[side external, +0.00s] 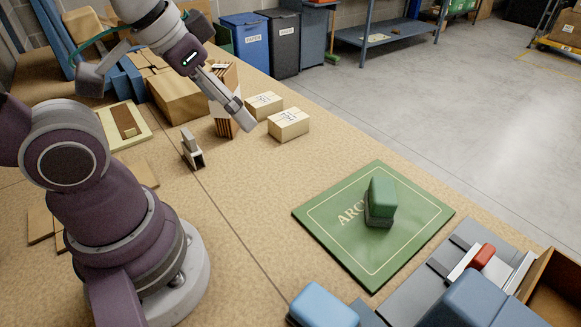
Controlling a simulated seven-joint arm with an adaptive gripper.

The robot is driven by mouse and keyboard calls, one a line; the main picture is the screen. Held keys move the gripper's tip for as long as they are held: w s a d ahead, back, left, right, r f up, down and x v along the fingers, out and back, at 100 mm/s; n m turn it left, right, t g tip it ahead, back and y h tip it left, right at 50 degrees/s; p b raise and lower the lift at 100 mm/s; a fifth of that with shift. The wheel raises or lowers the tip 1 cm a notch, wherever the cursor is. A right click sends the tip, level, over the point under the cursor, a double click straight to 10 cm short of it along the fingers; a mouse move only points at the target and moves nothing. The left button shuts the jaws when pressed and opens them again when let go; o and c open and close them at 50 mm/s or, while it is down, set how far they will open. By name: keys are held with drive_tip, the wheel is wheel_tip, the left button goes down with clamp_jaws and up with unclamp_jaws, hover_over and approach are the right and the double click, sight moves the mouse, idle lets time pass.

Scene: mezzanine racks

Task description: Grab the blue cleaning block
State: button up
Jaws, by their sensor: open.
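A light-blue block (323,306) with a rounded top lies at the bottom edge of the side external view, partly cut off by the frame. It looks like the blue cleaning block. A green block (382,196) of similar shape, with a dark base, stands on a green mat (335,240) with lettering. My gripper (243,118) is at the upper middle, above the table by the small cartons, far from the light-blue block. It is open, and I see nothing held in it.
Two small cartons (288,125) (264,105) sit by my gripper. A small metal bracket (192,149) stands left of them. A larger blue object (480,302), a red item (483,257) and a wooden box (556,290) crowd the bottom right. The table's middle is clear.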

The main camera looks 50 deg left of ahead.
idle(0.3)
drive_tip(key=m+g+h, duration=0.4)
drive_tip(key=m+g, duration=0.1)
drive_tip(key=m, duration=1)
approach(324, 310)
drive_tip(key=shift+m, duration=0.5)
drive_tip(key=x, duration=0.4)
drive_tip(key=shift+s+d+f, duration=0.15)
drive_tip(key=shift+s+d, duration=0.1)
drive_tip(key=shift+s, duration=0.05)
drive_tip(key=x, duration=0.6)
drive_tip(key=shift+w+a, duration=0.15)
drive_tip(key=shift+w, duration=0.15)
drive_tip(key=c, duration=1.2)
